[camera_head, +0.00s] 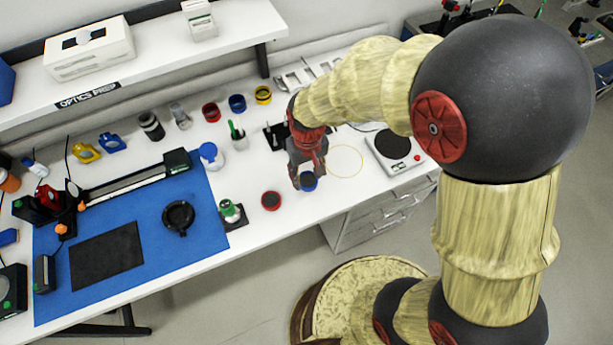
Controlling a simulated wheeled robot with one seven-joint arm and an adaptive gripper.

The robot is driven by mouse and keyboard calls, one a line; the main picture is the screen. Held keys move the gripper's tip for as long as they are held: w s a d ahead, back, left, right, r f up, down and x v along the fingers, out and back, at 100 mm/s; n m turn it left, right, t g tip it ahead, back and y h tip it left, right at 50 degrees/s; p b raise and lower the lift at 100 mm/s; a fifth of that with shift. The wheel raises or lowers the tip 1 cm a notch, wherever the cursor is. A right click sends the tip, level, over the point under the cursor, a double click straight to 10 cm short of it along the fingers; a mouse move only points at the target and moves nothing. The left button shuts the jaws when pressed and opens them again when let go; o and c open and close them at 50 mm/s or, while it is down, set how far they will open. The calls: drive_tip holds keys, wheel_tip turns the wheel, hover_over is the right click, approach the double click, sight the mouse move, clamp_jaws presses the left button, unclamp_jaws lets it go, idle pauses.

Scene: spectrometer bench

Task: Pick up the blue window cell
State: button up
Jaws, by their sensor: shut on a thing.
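My gripper (308,179) points down over the front part of the white bench, right of the red cell. It is shut on a small round blue window cell (309,182), which shows between and below its fingers. The fingers hide part of this cell, and I cannot tell whether it touches the bench top. Another blue ring-shaped cell (237,103) stands at the back, between a red one (211,112) and a yellow one (263,95).
A red cell (271,201) lies just left of my gripper. A yellow ring outline (345,160) and a scale (393,144) are to the right. A blue mat (140,270) covers the left.

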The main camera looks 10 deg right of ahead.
drive_tip(key=s+d+r+p, duration=0.2)
drive_tip(key=s+d+r, duration=0.2)
drive_tip(key=s+r, duration=0.5)
drive_tip(key=s, duration=0.4)
